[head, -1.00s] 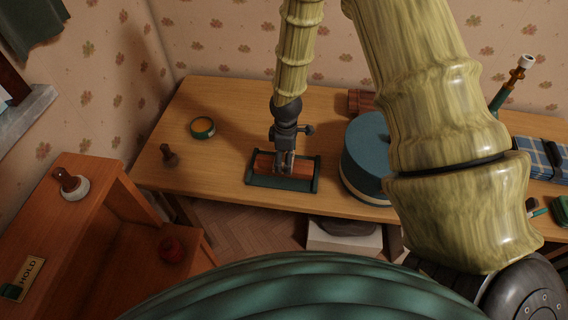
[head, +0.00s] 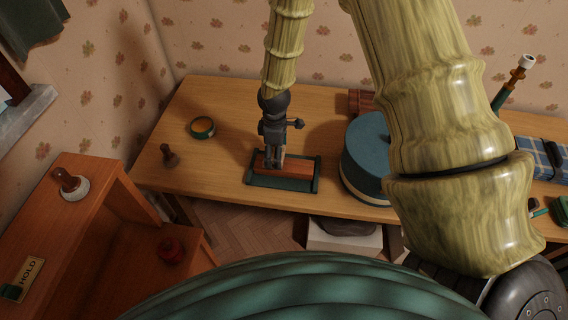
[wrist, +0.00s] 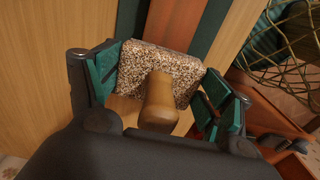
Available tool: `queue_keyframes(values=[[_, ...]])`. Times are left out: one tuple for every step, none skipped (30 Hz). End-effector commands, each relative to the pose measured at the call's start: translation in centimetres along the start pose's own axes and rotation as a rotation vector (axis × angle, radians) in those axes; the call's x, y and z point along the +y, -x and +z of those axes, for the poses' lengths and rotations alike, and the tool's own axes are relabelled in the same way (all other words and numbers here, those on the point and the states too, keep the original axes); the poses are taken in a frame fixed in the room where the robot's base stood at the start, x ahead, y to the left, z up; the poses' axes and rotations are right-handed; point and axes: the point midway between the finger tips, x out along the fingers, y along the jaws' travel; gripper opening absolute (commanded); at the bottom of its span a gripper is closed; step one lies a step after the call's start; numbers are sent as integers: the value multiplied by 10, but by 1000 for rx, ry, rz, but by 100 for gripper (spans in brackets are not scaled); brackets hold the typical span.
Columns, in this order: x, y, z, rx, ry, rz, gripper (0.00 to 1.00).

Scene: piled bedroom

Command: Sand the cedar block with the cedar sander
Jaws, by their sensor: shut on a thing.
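The cedar block (head: 298,169) is reddish-brown and lies in a dark green tray (head: 282,184) on the wooden table. It also shows in the wrist view (wrist: 174,20), beyond the sander. My gripper (head: 272,165) is over the left part of the block. In the wrist view my gripper (wrist: 160,95) is shut on the cedar sander (wrist: 160,58), which has a speckled gritty pad and a tan knob handle. The sander is close over the block; whether they touch cannot be told. In the head view my fingers mostly hide the sander.
A round blue box (head: 366,160) stands close to the right of the tray. A green-rimmed ring (head: 202,128) and a brown knobbed stamp (head: 169,155) lie to the left. A blue plaid cloth (head: 540,155) is at far right. The table left of the tray is mostly clear.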

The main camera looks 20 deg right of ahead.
Motion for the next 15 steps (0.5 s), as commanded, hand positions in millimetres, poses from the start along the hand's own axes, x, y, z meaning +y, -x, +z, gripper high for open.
queue_keyframes(values=[[0, 0, 0, 0, 0, 0, 36], [0, 0, 0, 0, 0, 0, 36], [0, 0, 0, 0, 0, 0, 36], [0, 0, 0, 0, 0, 0, 36], [0, 0, 0, 0, 0, 0, 36], [0, 0, 0, 0, 0, 0, 36], [0, 0, 0, 0, 0, 0, 36], [0, 1, 0, 0, 0, 0, 36], [0, 2, 0, 0, 0, 0, 36], [0, 3, 0, 0, 0, 1, 36], [0, 5, 0, 0, 0, 1, 36], [0, 7, 0, 0, 0, 1, 36], [0, 10, 0, 0, 0, 1, 36], [0, 12, 0, 0, 0, 1, 36], [0, 16, 0, 0, 0, 1, 36]])
